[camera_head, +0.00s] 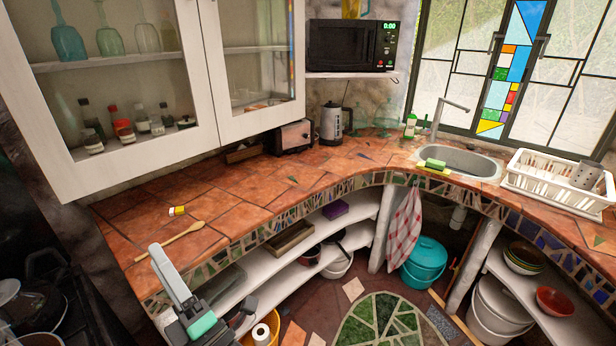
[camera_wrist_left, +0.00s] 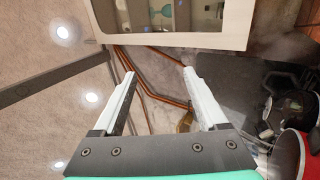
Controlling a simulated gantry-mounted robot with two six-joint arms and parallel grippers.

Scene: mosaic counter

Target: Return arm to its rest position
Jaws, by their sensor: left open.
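My left gripper (camera_head: 168,268) shows at the bottom left of the head view, in front of the counter's front edge, with a pale finger pointing up and a mint-green part below. In the left wrist view its two pale fingers (camera_wrist_left: 158,74) stand wide apart with nothing between them, so it is open and empty. My right gripper is in neither view.
The tiled counter (camera_head: 240,205) holds a wooden spoon (camera_head: 168,242) and a small yellow, red and white item (camera_head: 177,211) near my left gripper. A glass-door cabinet (camera_head: 205,75) hangs above. Shelves (camera_head: 320,235) lie under the counter. A dark stove (camera_head: 45,295) stands left.

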